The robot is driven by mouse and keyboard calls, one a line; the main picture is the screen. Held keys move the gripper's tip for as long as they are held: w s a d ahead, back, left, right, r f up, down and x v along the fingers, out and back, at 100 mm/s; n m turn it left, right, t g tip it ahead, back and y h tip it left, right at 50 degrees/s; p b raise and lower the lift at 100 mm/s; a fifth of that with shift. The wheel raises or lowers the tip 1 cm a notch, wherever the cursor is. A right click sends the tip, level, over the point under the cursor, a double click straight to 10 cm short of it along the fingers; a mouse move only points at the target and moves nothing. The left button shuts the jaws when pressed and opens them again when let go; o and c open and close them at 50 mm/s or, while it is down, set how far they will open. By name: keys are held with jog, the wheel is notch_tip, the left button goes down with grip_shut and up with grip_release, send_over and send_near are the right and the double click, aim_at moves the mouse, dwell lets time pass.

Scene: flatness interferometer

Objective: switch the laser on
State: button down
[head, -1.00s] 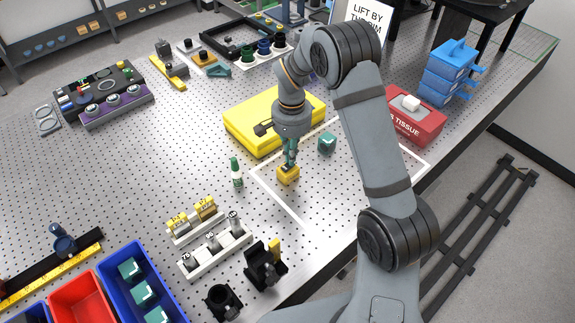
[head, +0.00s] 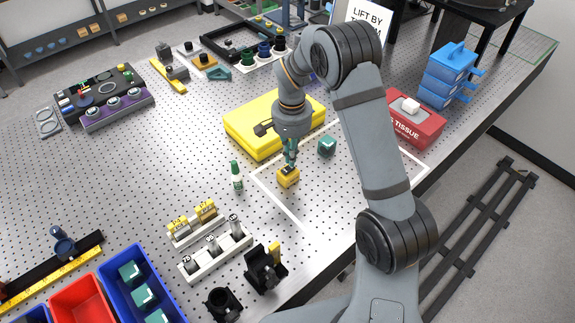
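My gripper (head: 290,160) points down at a small yellow block (head: 288,178), inside the white outline on the perforated table. Its fingertips are at the top of the block. They are too small here to tell whether they are open or shut on it. I cannot single out the laser or its switch with certainty. A black control box (head: 97,92) with a purple front, round knobs and several coloured buttons stands at the upper left, well away from my gripper.
A yellow case (head: 250,125) lies behind my gripper, with a teal cube (head: 327,145) to its right. A green-capped bottle (head: 237,177) stands to the left. A red tissue box (head: 415,122) and blue stacked boxes (head: 448,75) are at the right. The left middle table is mostly clear.

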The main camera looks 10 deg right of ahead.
jog(key=shift+r+p, duration=1.5)
jog(key=shift+r, duration=1.05)
jog(key=shift+f, duration=0.1)
